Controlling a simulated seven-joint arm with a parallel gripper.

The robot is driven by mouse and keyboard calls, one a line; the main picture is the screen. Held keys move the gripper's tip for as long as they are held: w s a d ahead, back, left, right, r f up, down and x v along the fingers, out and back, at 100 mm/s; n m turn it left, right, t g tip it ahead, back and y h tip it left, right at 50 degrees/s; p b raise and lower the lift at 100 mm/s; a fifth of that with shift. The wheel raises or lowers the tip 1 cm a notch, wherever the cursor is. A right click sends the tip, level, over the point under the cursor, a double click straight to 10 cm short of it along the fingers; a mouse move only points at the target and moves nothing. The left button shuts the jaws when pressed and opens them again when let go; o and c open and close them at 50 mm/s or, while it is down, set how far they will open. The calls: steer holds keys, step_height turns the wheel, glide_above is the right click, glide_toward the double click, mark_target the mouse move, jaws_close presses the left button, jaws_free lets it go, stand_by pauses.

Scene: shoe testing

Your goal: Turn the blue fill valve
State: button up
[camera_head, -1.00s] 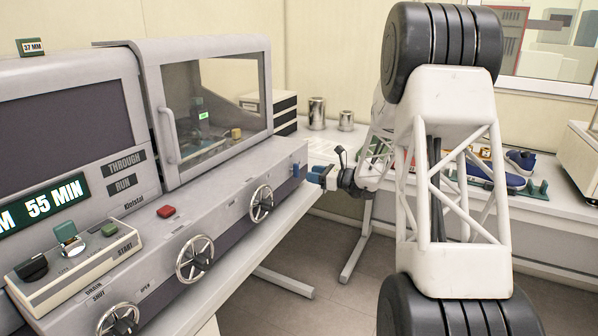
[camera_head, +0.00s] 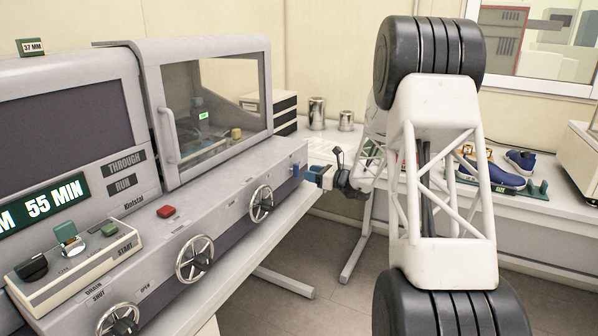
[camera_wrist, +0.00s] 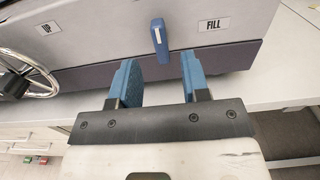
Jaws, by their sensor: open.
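The blue fill valve (camera_wrist: 159,38) is a small lever on the machine's front panel, beside the "FILL" label (camera_wrist: 213,24) in the wrist view. It hangs nearly upright with a slight tilt and a white line on it. In the head view the valve (camera_head: 296,170) shows at the right end of the panel. My gripper (camera_wrist: 158,70) is open, with two blue fingers spread apart. The valve lies just beyond the fingertips, roughly between them and apart from both. In the head view my gripper (camera_head: 311,173) is close in front of the valve.
Spoked handwheels (camera_head: 195,259) line the panel to the left; one (camera_wrist: 22,78) shows at the wrist view's left edge. A control box with a green START button (camera_head: 109,230) sits farther left. A back table (camera_head: 520,202) holds shoes (camera_head: 491,172). Metal cups (camera_head: 317,113) stand behind.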

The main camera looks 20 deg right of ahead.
mark_target(299, 170)
steer(key=shift+x, duration=2.75)
jaws_close()
